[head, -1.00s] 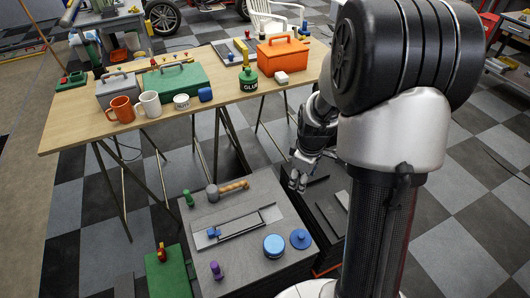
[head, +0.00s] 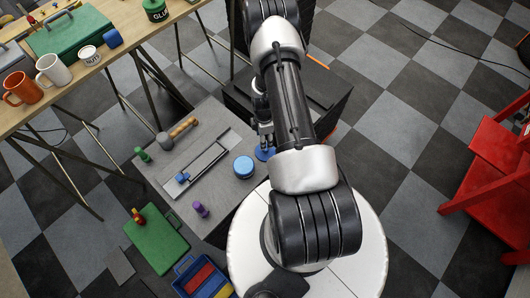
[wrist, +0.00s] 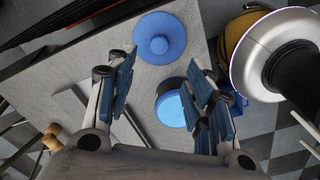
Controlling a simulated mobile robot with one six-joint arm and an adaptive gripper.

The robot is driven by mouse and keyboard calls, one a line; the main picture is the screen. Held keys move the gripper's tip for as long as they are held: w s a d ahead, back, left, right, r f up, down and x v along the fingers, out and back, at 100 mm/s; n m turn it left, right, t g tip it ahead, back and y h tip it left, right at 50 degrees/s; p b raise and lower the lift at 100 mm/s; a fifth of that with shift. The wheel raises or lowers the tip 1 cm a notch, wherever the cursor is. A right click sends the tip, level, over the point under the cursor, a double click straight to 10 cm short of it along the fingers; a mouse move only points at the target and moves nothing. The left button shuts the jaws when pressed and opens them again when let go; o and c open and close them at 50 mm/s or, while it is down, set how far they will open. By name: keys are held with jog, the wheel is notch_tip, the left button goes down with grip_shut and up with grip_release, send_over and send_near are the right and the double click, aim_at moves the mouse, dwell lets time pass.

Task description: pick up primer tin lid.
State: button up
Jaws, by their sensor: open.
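The primer tin lid, a dark blue disc with a round knob (wrist: 160,37), lies flat on the grey bench top. In the head view only part of the lid (head: 263,154) shows, beside my arm. A round tin with a light blue top (head: 243,167) stands just left of it; the wrist view shows this tin (wrist: 172,107) too. My gripper (wrist: 160,72) is open and empty above the bench, with the lid ahead of its blue-padded fingers. In the head view my gripper (head: 266,141) is small and partly hidden by the arm.
The grey bench top (head: 217,122) also carries a hammer (head: 176,132), a shallow tray with a blue item (head: 182,178), a green piece (head: 142,154) and a purple piece (head: 200,209). A green case (head: 157,240) lies lower left. A wooden table (head: 130,22) stands behind.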

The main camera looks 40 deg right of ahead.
notch_tip(320, 180, down, 5)
jog(key=shift+f+b, duration=0.1)
jog(key=shift+b, duration=0.5)
jog(key=shift+s+d+f+b, duration=0.15)
jog(key=shift+f+b, duration=0.4)
jog(key=shift+f, duration=0.8)
jog(key=shift+w+d+f+b, duration=0.15)
jog(key=shift+f+b, duration=0.35)
jog(key=shift+f, duration=0.8)
jog(key=shift+s, duration=0.1)
jog(key=shift+c, duration=0.3)
jog(key=shift+r, duration=0.1)
jog(key=c, duration=0.9)
